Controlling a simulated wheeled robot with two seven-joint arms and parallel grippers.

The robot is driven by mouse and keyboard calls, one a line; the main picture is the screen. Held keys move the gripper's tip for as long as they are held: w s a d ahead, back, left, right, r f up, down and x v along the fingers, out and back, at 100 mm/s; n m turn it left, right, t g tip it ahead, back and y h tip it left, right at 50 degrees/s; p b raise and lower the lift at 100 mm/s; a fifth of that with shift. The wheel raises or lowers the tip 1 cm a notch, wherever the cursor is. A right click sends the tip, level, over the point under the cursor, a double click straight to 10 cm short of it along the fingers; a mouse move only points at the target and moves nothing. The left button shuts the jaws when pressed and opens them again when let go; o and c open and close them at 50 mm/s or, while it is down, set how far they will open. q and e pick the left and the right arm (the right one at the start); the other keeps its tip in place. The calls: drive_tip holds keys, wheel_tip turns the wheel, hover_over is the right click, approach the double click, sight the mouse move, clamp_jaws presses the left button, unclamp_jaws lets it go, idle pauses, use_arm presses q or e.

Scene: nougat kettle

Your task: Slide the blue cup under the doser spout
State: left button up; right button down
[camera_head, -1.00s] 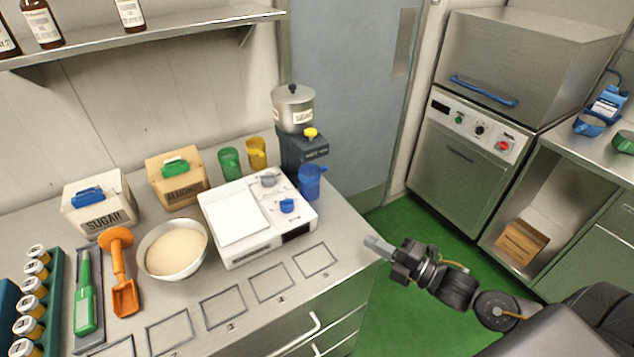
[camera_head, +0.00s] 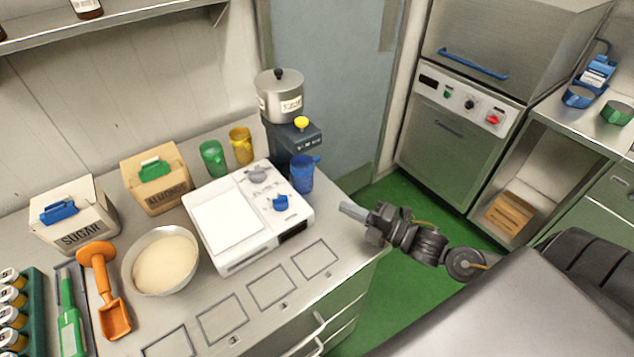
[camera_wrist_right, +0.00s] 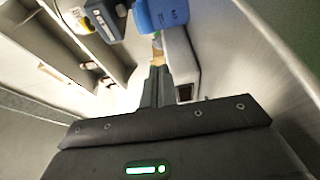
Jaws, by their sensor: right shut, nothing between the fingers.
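The blue cup (camera_head: 302,174) stands at the front of the dark doser (camera_head: 285,140), beside the right edge of the white scale. Whether it is exactly below the spout I cannot tell. The doser carries a metal hopper and a yellow knob. My right gripper (camera_head: 352,211) is shut and empty, near the counter's right edge, to the right of and nearer than the cup. In the right wrist view the shut fingers (camera_wrist_right: 158,88) point toward the blue cup (camera_wrist_right: 162,14), apart from it, with the doser (camera_wrist_right: 104,18) to its left. My left gripper is not in view.
The white scale (camera_head: 225,222) with a blue knob is left of the cup. Green (camera_head: 213,158) and yellow (camera_head: 241,146) cups stand behind it. A bowl (camera_head: 163,261), orange scoop (camera_head: 105,290) and boxes are further left. Marked squares on the front counter are empty.

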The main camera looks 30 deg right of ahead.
drive_tip(key=p, duration=0.3)
approach(306, 179)
drive_tip(key=a, duration=0.2)
drive_tip(key=w+a, duration=0.1)
drive_tip(key=a, duration=0.1)
drive_tip(key=shift+r, duration=0.3)
drive_tip(key=w, duration=0.3)
drive_tip(key=shift+w+d+f+p, duration=0.1)
drive_tip(key=shift+w+d+p, duration=0.05)
drive_tip(key=shift+p, duration=0.25)
drive_tip(key=shift+w+d+f, duration=0.1)
drive_tip(key=shift+w+d, duration=0.05)
drive_tip(key=shift+w, duration=0.35)
drive_tip(key=shift+w+d, duration=0.1)
